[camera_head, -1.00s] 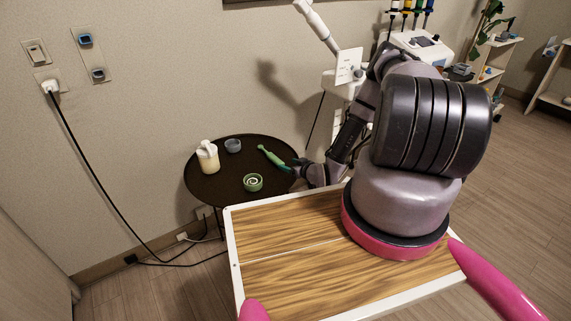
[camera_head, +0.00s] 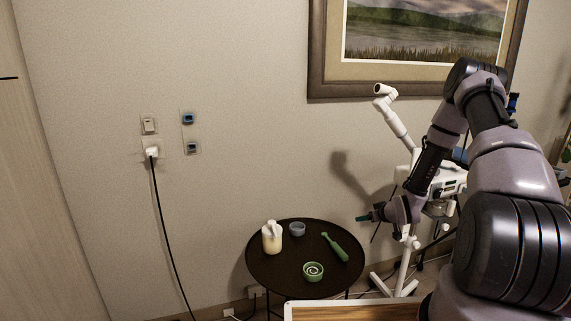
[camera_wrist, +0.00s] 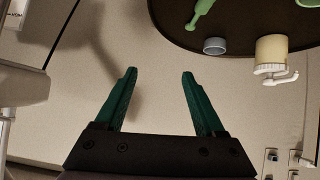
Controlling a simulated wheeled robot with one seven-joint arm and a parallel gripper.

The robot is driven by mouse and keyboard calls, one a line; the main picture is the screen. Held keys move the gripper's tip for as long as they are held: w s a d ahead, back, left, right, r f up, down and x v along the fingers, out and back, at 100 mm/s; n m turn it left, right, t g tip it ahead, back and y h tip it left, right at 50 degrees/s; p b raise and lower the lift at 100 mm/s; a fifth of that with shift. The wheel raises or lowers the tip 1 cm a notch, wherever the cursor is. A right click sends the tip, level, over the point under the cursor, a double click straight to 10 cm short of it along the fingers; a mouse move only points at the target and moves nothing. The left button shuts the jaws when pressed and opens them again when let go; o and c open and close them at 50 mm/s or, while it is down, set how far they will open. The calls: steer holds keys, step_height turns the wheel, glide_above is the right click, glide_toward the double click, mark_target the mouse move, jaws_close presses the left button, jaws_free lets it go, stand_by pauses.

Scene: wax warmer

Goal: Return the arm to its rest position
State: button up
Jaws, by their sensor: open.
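My gripper (camera_head: 366,218) is raised above and to the right of the round dark table in the head view. In the wrist view my gripper (camera_wrist: 159,76) has its two green fingers spread apart with nothing between them. My arm is bent and reaches up from the right side of the head view. The green spatula-like tool (camera_head: 335,247) lies on the table, apart from my gripper; part of it also shows at the top of the wrist view (camera_wrist: 201,12).
The round table (camera_head: 275,285) also holds a cream pump bottle (camera_head: 271,238), a small grey-blue cup (camera_head: 297,229) and a green bowl (camera_head: 313,271). A white stand (camera_head: 400,270) is close to my arm. A framed picture (camera_head: 318,60) hangs behind. A black cord (camera_head: 163,225) runs down the left wall.

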steer(key=s+r+m+g+h, duration=0.15)
steer(key=s+r, duration=0.25)
steer(key=r, duration=1.2)
steer(key=s+r+m+g+h, duration=0.1)
steer(key=s+r+m+h, duration=0.15)
steer(key=r, duration=1.25)
steer(key=s+a+r+m+y, duration=0.1)
steer(key=s+r, duration=0.4)
steer(key=s, duration=0.5)
steer(key=s+a+r+m+y, duration=0.1)
steer(key=s+a+r, duration=0.2)
steer(key=s+r, duration=0.3)
steer(key=s+a+r+m+y, duration=0.1)
steer(key=s+r, duration=0.4)
steer(key=s, duration=0.9)
steer(key=shift+a+r+m, duration=0.35)
steer(key=shift+a+m, duration=0.25)
steer(key=shift+a, duration=0.45)
steer(key=shift+g, duration=0.25)
